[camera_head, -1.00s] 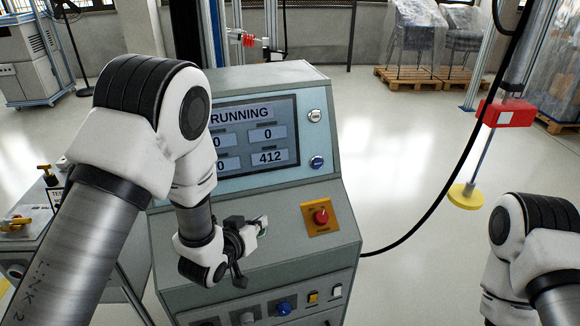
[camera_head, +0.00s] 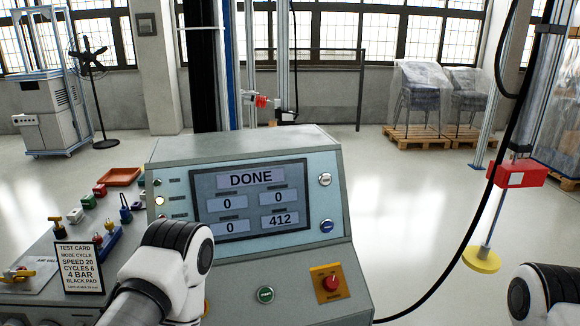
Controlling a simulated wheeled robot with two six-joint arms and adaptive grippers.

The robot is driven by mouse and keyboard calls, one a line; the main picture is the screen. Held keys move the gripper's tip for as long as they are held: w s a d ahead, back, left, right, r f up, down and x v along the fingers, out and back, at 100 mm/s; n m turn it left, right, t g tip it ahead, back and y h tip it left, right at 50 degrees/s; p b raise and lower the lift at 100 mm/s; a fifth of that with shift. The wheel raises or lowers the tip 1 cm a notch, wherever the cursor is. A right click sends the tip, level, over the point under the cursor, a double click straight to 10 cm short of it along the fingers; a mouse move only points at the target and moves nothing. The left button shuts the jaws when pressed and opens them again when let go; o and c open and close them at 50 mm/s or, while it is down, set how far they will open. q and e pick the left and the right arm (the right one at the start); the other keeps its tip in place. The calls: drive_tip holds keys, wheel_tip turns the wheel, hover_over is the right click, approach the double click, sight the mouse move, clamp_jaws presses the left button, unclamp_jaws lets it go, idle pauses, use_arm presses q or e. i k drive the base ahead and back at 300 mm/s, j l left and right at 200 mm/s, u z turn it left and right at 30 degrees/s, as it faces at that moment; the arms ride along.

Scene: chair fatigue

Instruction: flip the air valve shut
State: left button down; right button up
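The air valve (camera_head: 18,273) is at the far left, on a light plate on the grey side bench. It has a yellow lever and a red part, and a partly readable label beginning "AIR". The lever's exact angle is too small to tell. My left arm reaches in at the bottom centre-left, right of the valve and in front of the console; its gripper is not visible. Only a part of my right arm shows at the lower right edge, and its gripper is out of view.
The console screen (camera_head: 250,200) reads DONE, with 412 below. A test card (camera_head: 78,267) stands between the valve and my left arm. A green button (camera_head: 265,294) and a red stop button (camera_head: 331,283) are on the console. A brass-handled fitting (camera_head: 55,228) stands behind the valve.

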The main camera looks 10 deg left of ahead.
sight(21, 273)
drive_tip(key=u, duration=0.4)
drive_tip(key=i+j+u, duration=0.1)
drive_tip(key=u, duration=0.7)
drive_tip(key=i+u, duration=0.1)
drive_tip(key=u, duration=0.35)
drive_tip(key=i+u, duration=0.1)
drive_tip(key=u, duration=0.3)
drive_tip(key=i+j+u, duration=0.2)
drive_tip(key=i+j, duration=0.4)
drive_tip(key=i, duration=0.15)
